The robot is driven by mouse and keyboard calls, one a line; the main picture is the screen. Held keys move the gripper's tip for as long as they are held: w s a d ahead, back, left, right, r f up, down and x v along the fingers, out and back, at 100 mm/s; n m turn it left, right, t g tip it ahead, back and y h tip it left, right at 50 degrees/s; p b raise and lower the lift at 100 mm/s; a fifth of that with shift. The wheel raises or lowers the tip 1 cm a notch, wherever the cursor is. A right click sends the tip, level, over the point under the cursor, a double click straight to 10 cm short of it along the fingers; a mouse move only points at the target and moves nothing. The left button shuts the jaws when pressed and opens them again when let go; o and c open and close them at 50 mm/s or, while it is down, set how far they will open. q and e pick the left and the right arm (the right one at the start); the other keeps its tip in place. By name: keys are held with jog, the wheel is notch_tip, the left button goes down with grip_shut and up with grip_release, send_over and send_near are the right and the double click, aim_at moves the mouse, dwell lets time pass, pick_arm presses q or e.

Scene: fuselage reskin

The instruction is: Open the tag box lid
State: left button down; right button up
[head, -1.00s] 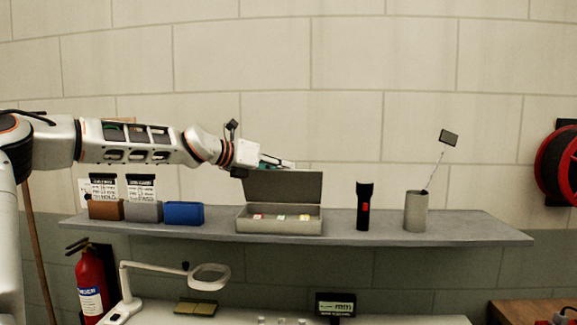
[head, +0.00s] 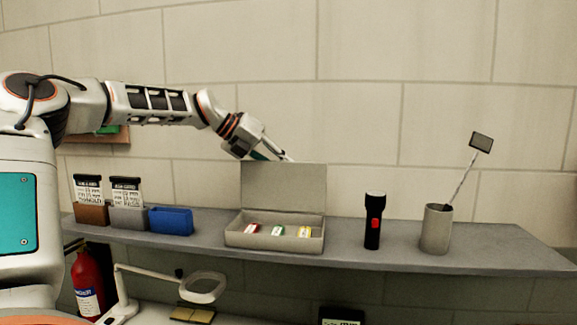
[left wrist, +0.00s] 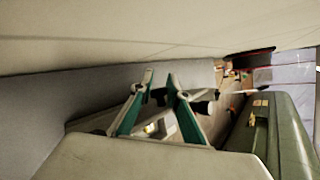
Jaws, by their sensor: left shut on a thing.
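The grey tag box (head: 273,241) sits on the wall shelf with its lid (head: 284,188) standing up, open. My left gripper (head: 285,157) is at the lid's top edge, shut on the lid; the lid's edge partly hides the fingers. In the left wrist view its teal fingers (left wrist: 161,80) are close together at the tips, and the contact is unclear there. My right gripper is not in view.
On the shelf (head: 400,257) stand a blue bin (head: 171,221), brown and grey card holders at the left, a black flashlight (head: 374,222) and a grey cup (head: 436,230) holding an inspection mirror. The wall is close behind. A magnifier lamp (head: 203,288) stands below.

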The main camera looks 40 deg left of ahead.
pick_arm(q)
jog(key=shift+s+f, duration=0.2)
jog(key=shift+f, duration=0.5)
jog(key=c, duration=2)
grip_release()
jog(key=shift+o, duration=0.2)
jog(key=shift+r, duration=0.2)
jog(key=shift+s+a+r, duration=0.15)
jog(key=shift+a+r, duration=0.05)
jog(key=shift+r, duration=0.05)
jog(key=v, duration=1.1)
jog(key=shift+r, duration=0.25)
jog(key=shift+s+d, duration=0.1)
jog(key=shift+s, duration=0.05)
